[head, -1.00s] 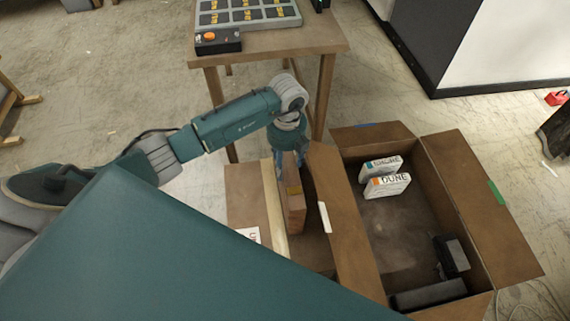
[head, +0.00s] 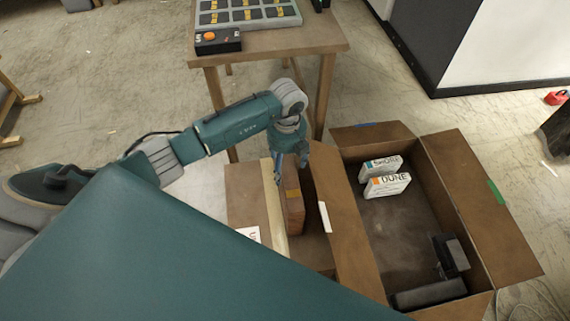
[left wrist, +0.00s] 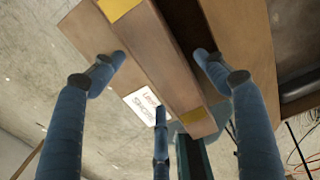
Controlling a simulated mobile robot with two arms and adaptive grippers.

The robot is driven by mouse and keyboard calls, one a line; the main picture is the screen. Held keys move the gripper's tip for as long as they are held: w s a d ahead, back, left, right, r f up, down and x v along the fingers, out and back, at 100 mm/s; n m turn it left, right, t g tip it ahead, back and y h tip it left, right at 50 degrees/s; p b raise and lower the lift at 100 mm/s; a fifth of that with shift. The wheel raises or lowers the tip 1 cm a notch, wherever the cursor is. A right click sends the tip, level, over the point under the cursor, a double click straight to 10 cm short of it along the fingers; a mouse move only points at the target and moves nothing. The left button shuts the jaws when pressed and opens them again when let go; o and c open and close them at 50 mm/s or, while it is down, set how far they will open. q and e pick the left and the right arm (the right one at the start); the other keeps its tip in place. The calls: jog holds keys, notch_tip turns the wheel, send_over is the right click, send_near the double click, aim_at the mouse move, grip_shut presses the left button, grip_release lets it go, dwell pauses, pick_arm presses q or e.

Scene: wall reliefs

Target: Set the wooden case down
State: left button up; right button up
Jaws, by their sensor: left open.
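The wooden case (head: 293,208), a narrow brown block with a yellow patch, stands upright in the left open carton (head: 252,195). My left gripper (head: 291,157) is at the case's far upper end, with its blue fingers open. In the left wrist view the case (left wrist: 165,55) shows as a long brown block with yellow patches, between the spread fingers of the left gripper (left wrist: 162,75). I cannot tell whether any finger touches it. The case's lower part is hidden inside the carton. My right gripper is not in view.
A second open carton (head: 460,175) on the right holds two white boxes (head: 386,186) and dark items (head: 450,256). Behind stands a wooden table (head: 275,42) with a button box (head: 218,42) and a grey tray (head: 250,16).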

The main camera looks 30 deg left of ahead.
pick_arm(q)
notch_tip(320, 180, up, 12)
jog(key=b, duration=0.1)
jog(key=shift+f, duration=0.2)
jog(key=shift+d+f, duration=0.1)
dwell(0.4)
